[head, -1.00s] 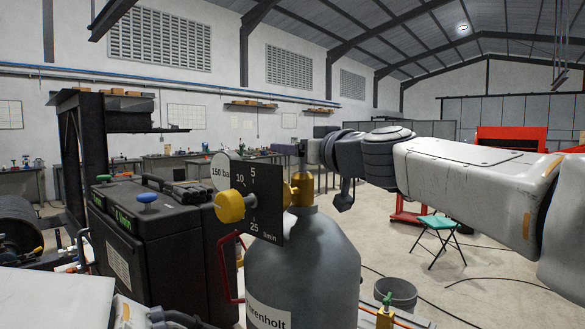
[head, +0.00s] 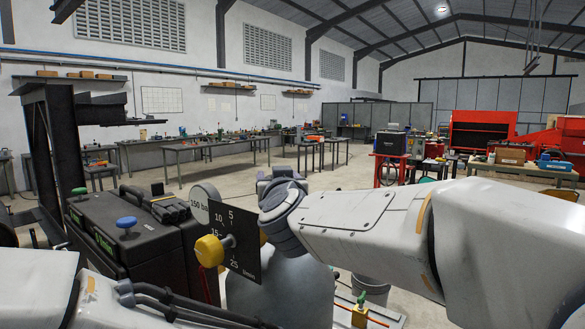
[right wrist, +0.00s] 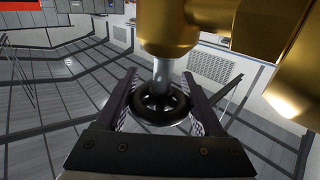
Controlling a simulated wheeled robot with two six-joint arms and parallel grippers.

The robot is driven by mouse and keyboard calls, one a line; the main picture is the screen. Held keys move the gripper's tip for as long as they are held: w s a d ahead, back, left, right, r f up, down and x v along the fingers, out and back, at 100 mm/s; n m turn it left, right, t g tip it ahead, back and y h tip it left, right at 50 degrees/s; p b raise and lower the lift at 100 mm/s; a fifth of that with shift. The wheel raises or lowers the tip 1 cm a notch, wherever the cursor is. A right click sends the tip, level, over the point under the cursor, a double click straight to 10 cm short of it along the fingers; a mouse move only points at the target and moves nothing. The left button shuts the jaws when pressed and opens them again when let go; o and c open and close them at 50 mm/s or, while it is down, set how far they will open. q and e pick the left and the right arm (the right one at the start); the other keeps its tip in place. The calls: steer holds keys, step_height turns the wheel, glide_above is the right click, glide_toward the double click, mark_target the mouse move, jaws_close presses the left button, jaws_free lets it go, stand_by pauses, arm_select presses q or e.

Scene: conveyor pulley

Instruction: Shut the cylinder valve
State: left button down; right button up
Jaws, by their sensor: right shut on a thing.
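The grey gas cylinder (head: 270,295) stands low in the middle of the head view, with a black flow plate (head: 240,245) and a yellow knob (head: 210,250) at its top. My right arm hides its brass valve there. In the right wrist view the brass valve body (right wrist: 170,28) shows with a bright stem and a round black handwheel (right wrist: 160,108). My right gripper (right wrist: 160,80) has one finger on each side of the handwheel and is shut on it. My left arm shows at the lower left of the head view; its gripper is out of view.
A round gauge (head: 203,203) sits behind the flow plate. A black case (head: 125,235) with blue and green knobs stands left of the cylinder. A grey bucket (head: 370,290) and a small green-topped valve (head: 361,310) are to its right. Open floor lies behind.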

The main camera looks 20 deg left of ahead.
steer(key=shift+f, duration=0.15)
steer(key=o, duration=1.4)
step_height(320, 180, up, 5)
steer(key=shift+f+p, duration=0.1)
steer(key=shift+p, duration=0.95)
steer(key=shift+s+d+r+p, duration=0.2)
steer(key=shift+s+d+r, duration=0.3)
steer(key=shift+d+r, duration=0.95)
steer(key=shift+s+d+r+p, duration=0.2)
steer(key=shift+s+d+r, duration=0.4)
steer(key=shift+d, duration=1.7)
steer(key=shift+s+d+r+p, duration=0.2)
steer(key=shift+s+d+r, duration=0.25)
steer(key=shift+d+r, duration=1.05)
steer(key=shift+d+f, duration=0.35)
steer(key=shift+f, duration=0.1)
